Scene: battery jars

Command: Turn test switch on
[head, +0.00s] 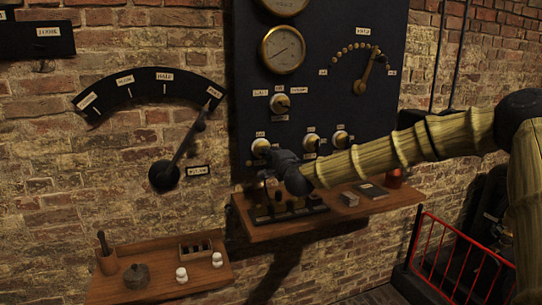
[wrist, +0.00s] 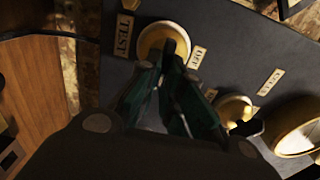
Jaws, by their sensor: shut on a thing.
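The test switch is a round brass knob with a dark raised bar, on the dark panel at the lower left in the head view (head: 261,147). In the wrist view the switch (wrist: 152,38) has a TEST label (wrist: 123,35) on one side and an OFF label (wrist: 196,57) on the other. My gripper (wrist: 168,68) is shut on the switch's dark bar. In the head view my gripper (head: 274,162) is in front of the panel's lower left, and its fingers are hard to make out.
A second knob (wrist: 233,107) is close to my fingers in the wrist view. A wooden shelf (head: 265,233) with a dark device (head: 290,213) is just below my gripper. A large lever (head: 185,150) is on the brick wall to the left. A red railing (head: 465,255) stands at lower right.

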